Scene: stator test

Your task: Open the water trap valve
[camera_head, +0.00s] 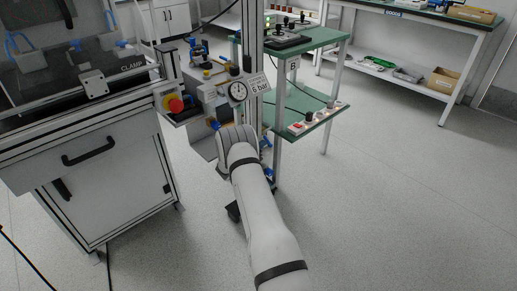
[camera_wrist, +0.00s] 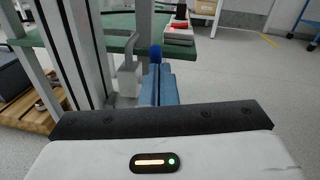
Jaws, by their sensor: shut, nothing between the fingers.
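My gripper (camera_wrist: 157,68) shows in the wrist view as two blue fingers pressed together, shut and empty. A dark blue knob (camera_wrist: 155,52), which may be the water trap valve, shows right at the fingertips. I cannot tell whether they touch it. In the head view my arm reaches to the air unit below the round pressure gauge (camera_head: 238,91). My wrist hides most of that area there, including the fingers.
A metal post (camera_wrist: 80,45) stands close on the left in the wrist view. A green two-level bench (camera_head: 308,112) is behind and right of my wrist. A grey cabinet with a red stop button (camera_head: 175,104) stands to the left. The floor on the right is clear.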

